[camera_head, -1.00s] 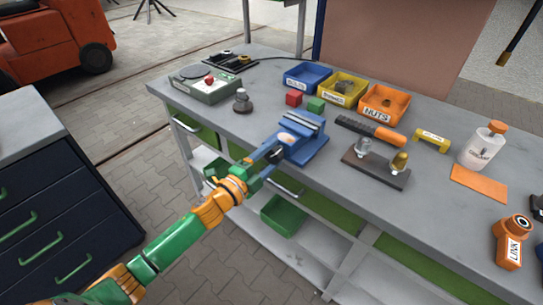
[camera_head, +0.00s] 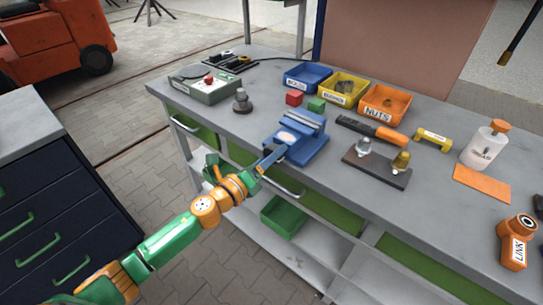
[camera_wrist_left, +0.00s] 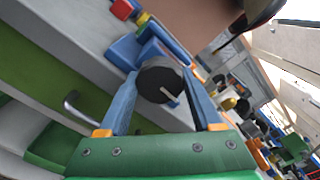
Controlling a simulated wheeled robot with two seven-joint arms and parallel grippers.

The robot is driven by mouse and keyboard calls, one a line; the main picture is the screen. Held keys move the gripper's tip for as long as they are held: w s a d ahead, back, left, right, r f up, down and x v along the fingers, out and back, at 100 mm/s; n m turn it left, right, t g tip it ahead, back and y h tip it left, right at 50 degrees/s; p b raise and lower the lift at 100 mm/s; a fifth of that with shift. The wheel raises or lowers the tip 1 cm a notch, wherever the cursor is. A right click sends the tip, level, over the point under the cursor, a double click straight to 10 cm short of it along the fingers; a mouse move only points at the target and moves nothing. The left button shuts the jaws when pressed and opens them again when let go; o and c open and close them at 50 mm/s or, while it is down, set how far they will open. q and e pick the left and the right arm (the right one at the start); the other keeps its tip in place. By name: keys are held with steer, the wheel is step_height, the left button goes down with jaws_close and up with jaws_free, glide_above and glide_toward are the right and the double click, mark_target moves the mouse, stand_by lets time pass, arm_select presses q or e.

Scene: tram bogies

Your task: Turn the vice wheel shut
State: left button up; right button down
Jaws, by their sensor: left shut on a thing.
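The blue vice (camera_head: 303,147) is fixed at the front edge of the grey workbench. My left gripper (camera_head: 272,156) reaches it from the front left and is shut on the vice wheel. In the left wrist view the wheel (camera_wrist_left: 158,84) is a dark round disc with a pale mark toward its lower right. The blue fingers of the gripper (camera_wrist_left: 162,88) lie on both sides of its rim. The vice body (camera_wrist_left: 150,50) shows behind the wheel. In the head view the wheel is hidden by the gripper. My right gripper is not in view.
A bench handle (camera_head: 283,188) is just below the gripper.

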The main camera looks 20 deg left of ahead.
arm_select(q)
steer(key=m, duration=0.6)
steer(key=shift+f+m, duration=0.15)
steer(key=shift+m, duration=0.15)
steer(key=m, duration=0.5)
steer(key=shift+m, duration=0.4)
steer(key=o, duration=1.4)
steer(key=b+v, duration=0.1)
steer(key=v, duration=0.6)
